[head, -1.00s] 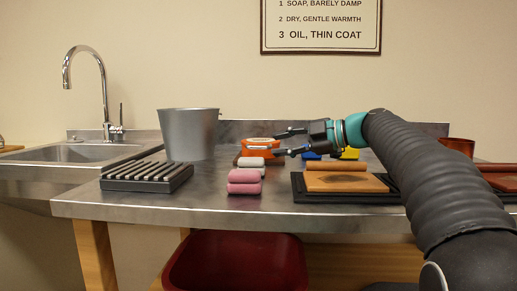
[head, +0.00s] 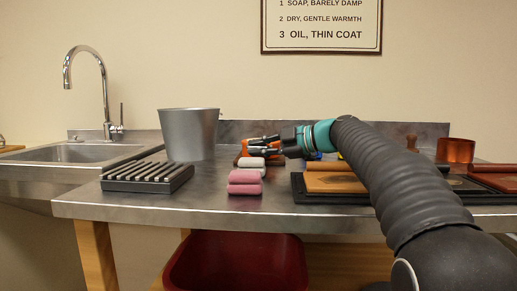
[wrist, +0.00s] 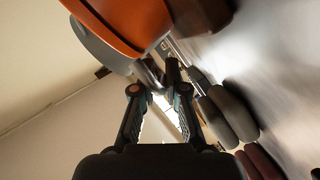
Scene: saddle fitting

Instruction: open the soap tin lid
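The orange soap tin (head: 240,157) stands on the counter and is mostly hidden behind my gripper in the head view. In the wrist view the fingertips (wrist: 160,72) are close together just beside the tin's edge. I cannot tell whether they hold its lid or only lie next to it. No raised lid shows.
Grey bars (head: 251,163) and pink bars (head: 244,183) are stacked just in front of the tin. A metal bucket (head: 188,135) and slatted rack (head: 147,177) stand left.

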